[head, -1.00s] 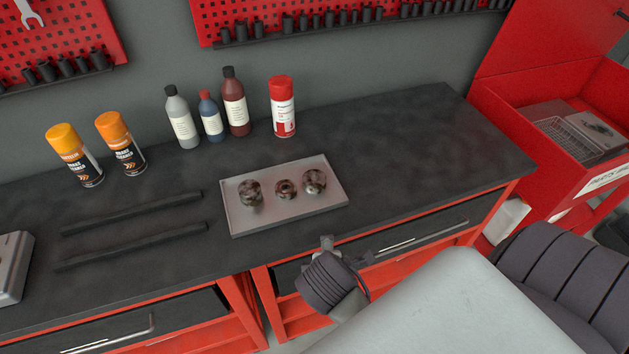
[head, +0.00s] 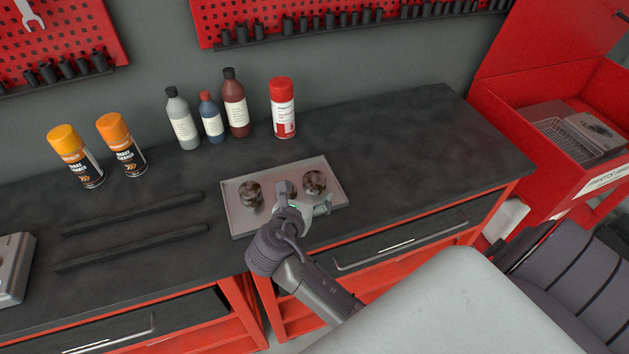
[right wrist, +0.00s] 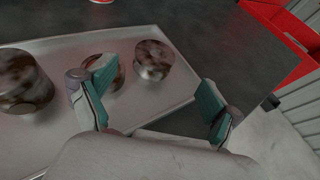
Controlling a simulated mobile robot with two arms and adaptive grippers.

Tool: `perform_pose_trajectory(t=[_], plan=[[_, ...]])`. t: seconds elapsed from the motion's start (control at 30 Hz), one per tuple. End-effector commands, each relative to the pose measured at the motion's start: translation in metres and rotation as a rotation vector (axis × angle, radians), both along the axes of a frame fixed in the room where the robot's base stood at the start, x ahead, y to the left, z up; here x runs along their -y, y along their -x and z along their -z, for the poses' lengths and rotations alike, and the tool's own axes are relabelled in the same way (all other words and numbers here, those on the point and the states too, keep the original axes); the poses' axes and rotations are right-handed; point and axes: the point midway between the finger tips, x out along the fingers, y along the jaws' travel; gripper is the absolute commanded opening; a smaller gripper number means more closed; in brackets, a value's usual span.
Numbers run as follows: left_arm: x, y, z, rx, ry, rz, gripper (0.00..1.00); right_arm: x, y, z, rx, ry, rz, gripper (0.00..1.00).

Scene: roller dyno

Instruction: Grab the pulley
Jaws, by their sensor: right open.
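Three rusty, round metal parts sit on a grey tray (head: 235,218); I cannot tell for sure which is the pulley. The left part (head: 250,193) stands clear of my gripper. The middle, smaller part is mostly hidden behind a finger in the head view; it shows partly in the right wrist view (right wrist: 117,74). The right part (head: 314,182) also shows in the right wrist view (right wrist: 153,60), ahead of the gap between my fingers. My right gripper (head: 306,199) is open and empty at the tray's front edge. My left gripper is out of view.
Several bottles and spray cans, including a red-capped can (head: 283,108), stand behind the tray on the dark worktop (head: 400,150). Two black bars (head: 130,230) lie to the left. The worktop right of the tray is clear.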

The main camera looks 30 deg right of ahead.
Motion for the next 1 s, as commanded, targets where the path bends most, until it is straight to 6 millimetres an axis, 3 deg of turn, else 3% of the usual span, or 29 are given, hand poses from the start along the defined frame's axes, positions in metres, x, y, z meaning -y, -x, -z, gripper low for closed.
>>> perform_pose_trajectory(t=[0.5, 0.83, 0.87, 1.0], plan=[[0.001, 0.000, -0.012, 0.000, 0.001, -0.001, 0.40, 0.038, -0.039, 0.021, -0.002, -0.001, 0.001, 0.90], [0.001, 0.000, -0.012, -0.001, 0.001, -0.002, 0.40, 0.044, -0.044, 0.026, 0.000, -0.004, -0.001, 0.90], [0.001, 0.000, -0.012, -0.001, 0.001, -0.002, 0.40, 0.044, -0.044, 0.026, 0.000, -0.004, -0.001, 0.88], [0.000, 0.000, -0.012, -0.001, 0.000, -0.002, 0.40, 0.044, -0.044, 0.026, 0.000, -0.004, -0.001, 0.65]])
